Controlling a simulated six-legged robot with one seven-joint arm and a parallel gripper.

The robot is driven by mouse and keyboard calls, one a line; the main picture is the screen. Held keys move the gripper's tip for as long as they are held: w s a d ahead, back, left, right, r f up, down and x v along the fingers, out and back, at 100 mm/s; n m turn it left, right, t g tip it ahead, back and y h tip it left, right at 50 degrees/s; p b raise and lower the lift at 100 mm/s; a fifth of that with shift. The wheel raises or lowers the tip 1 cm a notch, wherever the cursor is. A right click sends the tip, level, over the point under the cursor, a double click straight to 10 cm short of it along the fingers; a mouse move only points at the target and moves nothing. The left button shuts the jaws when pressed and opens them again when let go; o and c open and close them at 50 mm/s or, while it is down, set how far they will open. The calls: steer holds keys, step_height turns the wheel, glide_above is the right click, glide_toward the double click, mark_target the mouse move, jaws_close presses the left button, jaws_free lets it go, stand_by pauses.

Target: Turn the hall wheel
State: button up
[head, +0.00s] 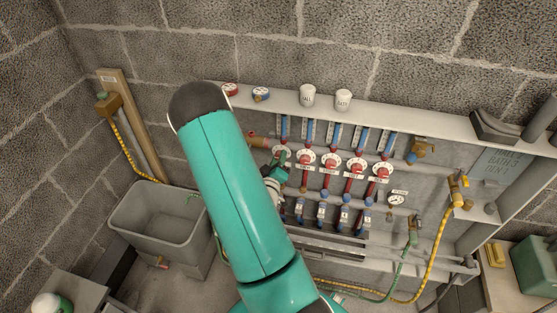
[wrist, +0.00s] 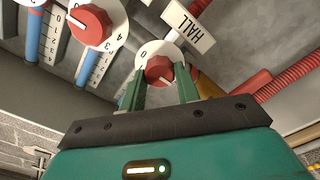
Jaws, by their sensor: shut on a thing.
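The hall wheel (wrist: 160,68) is a small red knob on a white numbered dial, with a white tag reading HALL (wrist: 188,25) beside it. In the wrist view my gripper (wrist: 160,88) has one green finger on each side of the red knob and is shut on it. The fingertips partly cover the lower dial, and a 0 shows at its left edge. In the head view my gripper (head: 279,163) is at the left end of the row of dials, and my arm and hand hide much of that end.
Similar red wheels (head: 330,162) stand close to the right, and another wheel (wrist: 90,25) shows in the wrist view. Blue-topped gauges (head: 323,134) rise above the row. A shelf (head: 385,113) with white cups runs above. A grey sink (head: 157,217) stands at the left.

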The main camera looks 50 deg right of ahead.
steer(key=shift+m, duration=0.4)
steer(key=m, duration=3.5)
steer(key=shift+s+f, duration=0.1)
steer(key=shift+f, duration=0.05)
stand_by(0.4)
steer(key=o, duration=1)
